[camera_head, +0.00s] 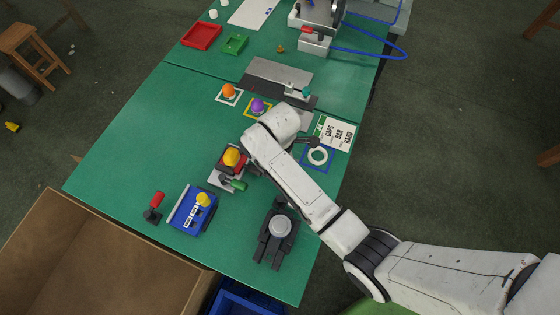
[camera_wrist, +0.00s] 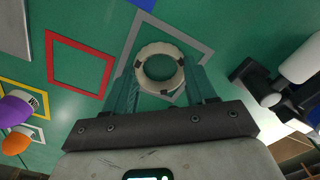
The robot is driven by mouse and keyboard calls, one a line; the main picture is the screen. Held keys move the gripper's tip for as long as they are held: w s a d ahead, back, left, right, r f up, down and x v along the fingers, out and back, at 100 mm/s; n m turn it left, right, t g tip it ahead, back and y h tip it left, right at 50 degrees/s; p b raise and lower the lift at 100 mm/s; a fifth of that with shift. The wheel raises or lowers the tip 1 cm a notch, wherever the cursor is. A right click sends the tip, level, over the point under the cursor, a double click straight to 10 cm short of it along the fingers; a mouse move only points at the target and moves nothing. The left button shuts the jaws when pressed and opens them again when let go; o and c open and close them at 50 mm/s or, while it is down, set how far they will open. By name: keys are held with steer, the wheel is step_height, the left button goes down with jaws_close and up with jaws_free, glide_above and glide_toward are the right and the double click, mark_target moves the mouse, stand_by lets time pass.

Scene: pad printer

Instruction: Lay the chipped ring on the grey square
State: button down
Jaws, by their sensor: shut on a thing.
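The chipped ring (camera_wrist: 160,68) is pale with dark marks on its rim. It sits between the fingertips of my gripper (camera_wrist: 162,78), which is shut on it in the wrist view. The grey square (camera_wrist: 192,40) is an outline on the green table behind the ring.
A red square outline (camera_wrist: 78,62) lies left of the grey one. An orange knob (camera_head: 229,90) and a purple knob (camera_head: 258,106) stand on marked squares. Another white ring (camera_head: 318,156) lies in a blue square. A dark fixture (camera_head: 275,240) stands near the front edge.

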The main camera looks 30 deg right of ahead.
steer(key=shift+f, duration=0.2)
steer(key=shift+c, duration=1.8)
jaws_free()
steer(key=shift+r, duration=0.1)
step_height(320, 180, up, 12)
steer(key=s+d+f+m, duration=0.1)
steer(key=s+d+m, duration=0.1)
steer(key=s+m, duration=0.3)
steer(key=s+d+m, duration=0.3)
steer(key=s+m, duration=0.2)
steer(key=s, duration=0.5)
steer(key=s+d+f+m+t, duration=0.1)
steer(key=s+d+m, duration=0.2)
steer(key=s+m, duration=0.2)
steer(key=s, duration=0.3)
steer(key=shift+f+m, duration=0.3)
steer(key=shift+f, duration=0.05)
